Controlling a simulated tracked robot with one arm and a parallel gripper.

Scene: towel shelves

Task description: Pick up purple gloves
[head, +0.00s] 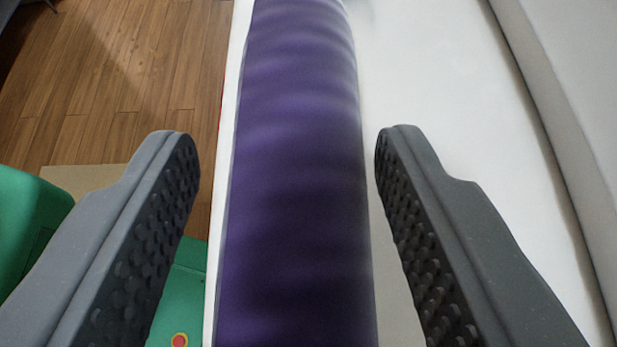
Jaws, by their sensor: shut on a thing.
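The purple gloves (295,170) show as one long, smooth, ribbed purple shape running from the top edge to the bottom edge of the head view. Separate fingers or cuffs cannot be made out. My gripper (287,140) has one dark studded finger on each side of the purple shape and is shut on it. The right finger is close against its right side. A narrow strip of background shows beside the left finger. The far and near ends of the gloves are cut off by the frame.
A white surface (440,75) lies right of the gloves, with a pale raised panel (575,75) along the far right. A thin white edge runs along the gloves' left side. Beyond it, a wooden floor (120,75) lies lower down, with a beige patch (85,180).

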